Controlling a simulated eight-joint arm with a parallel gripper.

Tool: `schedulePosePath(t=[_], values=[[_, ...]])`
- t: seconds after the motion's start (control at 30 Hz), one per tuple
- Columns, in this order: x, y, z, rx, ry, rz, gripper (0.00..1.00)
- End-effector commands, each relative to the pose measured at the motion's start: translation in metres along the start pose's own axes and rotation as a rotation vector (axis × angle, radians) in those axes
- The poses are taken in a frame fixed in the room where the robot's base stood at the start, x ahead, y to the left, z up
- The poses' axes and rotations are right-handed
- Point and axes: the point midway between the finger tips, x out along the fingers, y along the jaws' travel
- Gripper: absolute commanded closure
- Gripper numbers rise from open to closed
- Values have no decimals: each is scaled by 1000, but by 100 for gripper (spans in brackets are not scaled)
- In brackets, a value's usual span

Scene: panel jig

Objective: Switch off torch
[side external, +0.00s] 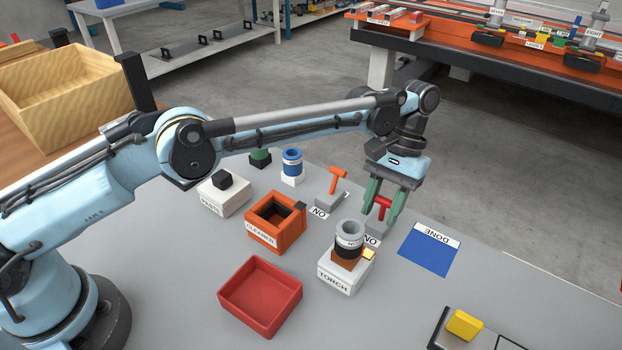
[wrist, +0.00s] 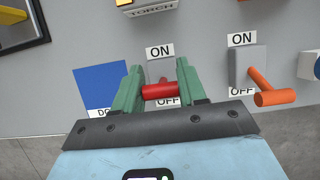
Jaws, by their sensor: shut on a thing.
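The torch (side external: 350,240) stands on a white base (side external: 342,277) labelled TORCH. It has a grey ring top and a black body on a brown block, with a small yellow piece beside it. Behind it is a switch with a red T-shaped handle (side external: 382,203), which also shows in the wrist view (wrist: 160,91). My gripper (side external: 382,212) has its green fingers on both sides of the red handle, shut on it. In the wrist view, my gripper (wrist: 160,76) has the handle crosswise between its fingers, just above the OFF label (wrist: 167,101); the ON label (wrist: 160,51) is farther up.
A second switch with an orange handle (side external: 338,174) stands close by on the left, and right in the wrist view (wrist: 274,97). A blue DONE mat (side external: 428,254) lies to the right. An orange cleaner box (side external: 274,222) and an empty red tray (side external: 260,292) stand left of the torch.

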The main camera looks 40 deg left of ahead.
Motion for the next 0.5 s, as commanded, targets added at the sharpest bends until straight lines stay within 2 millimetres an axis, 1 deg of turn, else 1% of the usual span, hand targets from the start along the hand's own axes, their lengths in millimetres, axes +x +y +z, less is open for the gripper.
schedulePosePath(t=[0.07, 0.1, 0.2, 0.5], values=[[0, 1, 2, 3, -8, -2, 89], [0, 1, 2, 4, -9, -2, 54], [0, 1, 2, 3, -8, -2, 39], [0, 0, 2, 1, -6, -3, 38]])
